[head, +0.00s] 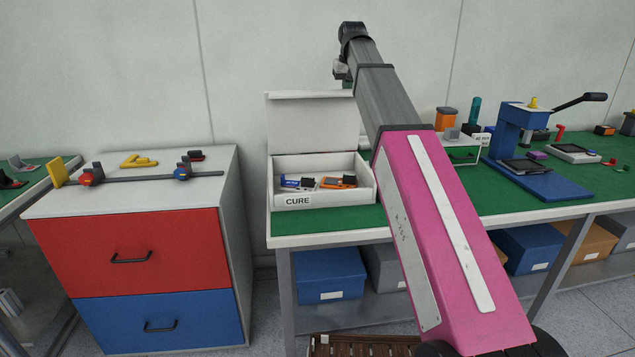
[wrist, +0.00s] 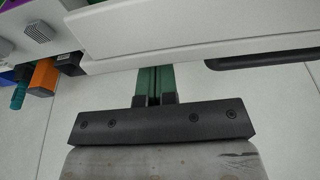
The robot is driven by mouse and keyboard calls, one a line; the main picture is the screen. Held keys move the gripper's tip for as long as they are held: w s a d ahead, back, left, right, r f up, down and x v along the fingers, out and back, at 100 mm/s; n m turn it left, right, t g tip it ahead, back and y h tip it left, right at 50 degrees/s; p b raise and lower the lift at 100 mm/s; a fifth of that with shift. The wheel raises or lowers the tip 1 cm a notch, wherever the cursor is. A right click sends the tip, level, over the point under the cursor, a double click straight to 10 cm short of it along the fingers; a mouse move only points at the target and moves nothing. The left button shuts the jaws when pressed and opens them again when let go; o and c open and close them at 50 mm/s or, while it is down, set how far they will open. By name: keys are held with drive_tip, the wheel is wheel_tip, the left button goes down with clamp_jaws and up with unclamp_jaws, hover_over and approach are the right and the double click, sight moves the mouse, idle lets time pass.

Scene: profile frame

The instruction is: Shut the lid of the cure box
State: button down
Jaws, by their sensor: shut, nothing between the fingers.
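The cure box (head: 325,196) is a white box with a CURE label on the green bench. Its lid (head: 310,122) stands open, upright at the back of the box. My gripper (head: 341,72) is at the lid's upper right corner, mostly hidden by my own arm. In the wrist view my gripper (wrist: 155,82) has its two green fingers together and empty. They reach to the edge of a broad white panel, apparently the lid (wrist: 200,38). The fingertips look partly covered by it; I cannot tell if they touch.
Small blue and orange items (head: 338,182) lie inside the box. A white-and-green tray (head: 460,150), an orange-lidded jar (head: 446,118) and a blue press (head: 525,140) stand to the right. A drawer cabinet (head: 150,240) stands left. The wall (head: 320,50) is close behind.

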drive_tip(key=shift+s+r, duration=0.1)
idle(0.3)
drive_tip(key=shift+s+d+f, duration=0.2)
drive_tip(key=shift+s+f, duration=0.05)
drive_tip(key=shift+s, duration=0.75)
drive_tip(key=shift+s+d+f, duration=0.25)
drive_tip(key=shift+s, duration=0.8)
drive_tip(key=shift+s+d+f, duration=0.2)
drive_tip(key=shift+s+f, duration=0.05)
drive_tip(key=shift+s, duration=0.85)
drive_tip(key=s+f, duration=0.1)
drive_tip(key=s, duration=0.2)
drive_tip(key=s+d+f, duration=0.1)
drive_tip(key=s, duration=0.1)
drive_tip(key=shift+f, duration=0.3)
